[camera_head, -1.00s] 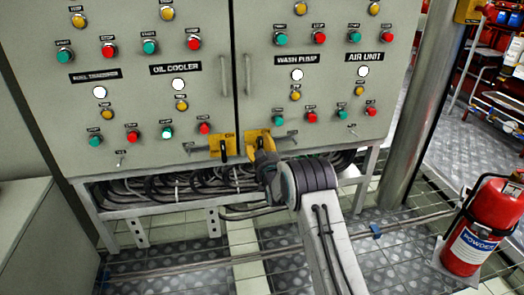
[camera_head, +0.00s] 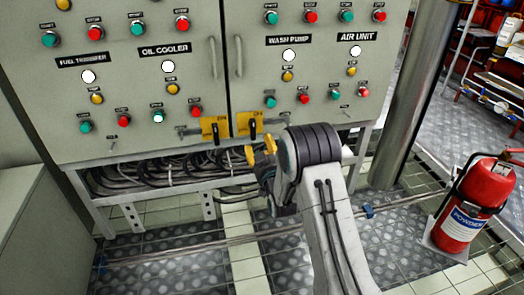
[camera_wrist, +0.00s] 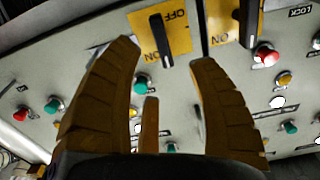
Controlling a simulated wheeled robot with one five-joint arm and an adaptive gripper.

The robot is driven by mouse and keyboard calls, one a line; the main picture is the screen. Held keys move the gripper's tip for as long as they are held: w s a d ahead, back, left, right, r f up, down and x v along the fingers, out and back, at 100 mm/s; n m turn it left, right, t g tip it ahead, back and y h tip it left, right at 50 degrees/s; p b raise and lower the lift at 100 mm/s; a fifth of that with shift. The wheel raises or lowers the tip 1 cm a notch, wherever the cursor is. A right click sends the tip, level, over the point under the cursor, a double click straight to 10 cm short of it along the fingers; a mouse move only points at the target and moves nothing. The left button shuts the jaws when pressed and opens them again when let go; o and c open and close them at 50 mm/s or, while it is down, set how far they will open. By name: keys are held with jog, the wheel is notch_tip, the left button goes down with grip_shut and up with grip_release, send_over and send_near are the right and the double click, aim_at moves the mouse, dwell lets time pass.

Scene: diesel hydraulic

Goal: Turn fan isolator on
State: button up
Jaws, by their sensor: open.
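Two yellow isolator plates with black handles sit at the bottom of the grey cabinet, the left isolator (camera_head: 207,128) and the right isolator (camera_head: 243,121). Both handles look vertical. Which one is the fan isolator cannot be read. My gripper (camera_head: 260,149) is just below the right isolator, apart from it, with yellow-brown fingers spread and empty. In the wrist view my gripper (camera_wrist: 163,53) is open. One plate (camera_wrist: 178,40), with inverted OFF and ON text, shows between and beyond its fingertips with its black handle (camera_wrist: 160,34). The other plate (camera_wrist: 222,22) is further right.
The grey cabinet (camera_head: 140,95) carries several buttons and lamps, with two door handles (camera_head: 213,60) above the isolators. Cables (camera_head: 150,180) hang below within the cabinet frame. A red fire extinguisher (camera_head: 474,200) stands at right beside a metal column (camera_head: 407,110).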

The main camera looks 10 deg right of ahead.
jog(key=shift+s, duration=0.8)
jog(key=shift+s, duration=0.1)
jog(key=s, duration=0.7)
jog(key=shift+s, duration=0.4)
jog(key=s+r+g+p, duration=0.3)
jog(key=s+r+p, duration=0.1)
jog(key=r+p, duration=0.75)
jog(key=s+r+g+p, duration=0.3)
jog(key=r+p, duration=0.6)
jog(key=r, duration=0.5)
jog(key=s+r+g+p, duration=0.8)
jog(key=s+r+p, duration=1.3)
jog(key=s, duration=0.6)
notch_tip(320, 180, up, 2)
jog(key=shift+s+a+r+g+p, duration=0.15)
jog(key=shift+g+p, duration=0.15)
jog(key=shift+p, duration=0.1)
